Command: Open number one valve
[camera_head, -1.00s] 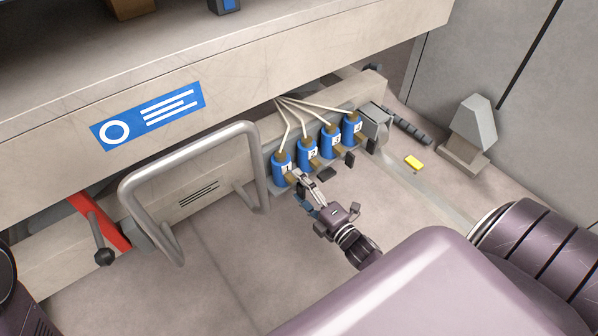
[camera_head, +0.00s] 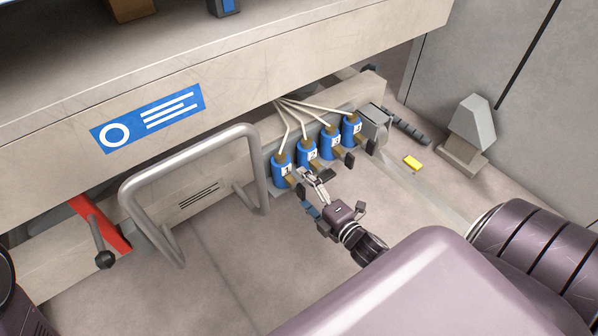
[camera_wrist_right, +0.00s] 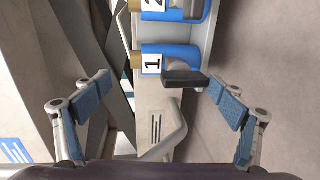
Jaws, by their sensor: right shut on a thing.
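Blue valve number one (camera_head: 282,172) is the nearest left of several blue valves in a row; it also shows in the wrist view (camera_wrist_right: 165,58). Its dark handle (camera_wrist_right: 185,78) points out from the valve body, and it also shows in the head view (camera_head: 300,192). My right gripper (camera_head: 319,194) is just right of and below this valve. In the wrist view its two fingers (camera_wrist_right: 160,92) are wide apart, one on each side of the handle. The right fingertip looks close to the handle's end; I cannot tell if they touch. My left gripper is not in view.
A bent metal rail (camera_head: 190,160) stands left of the valves. A yellow block (camera_head: 413,163) lies on the floor at right. The machine's edge overhangs the valves.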

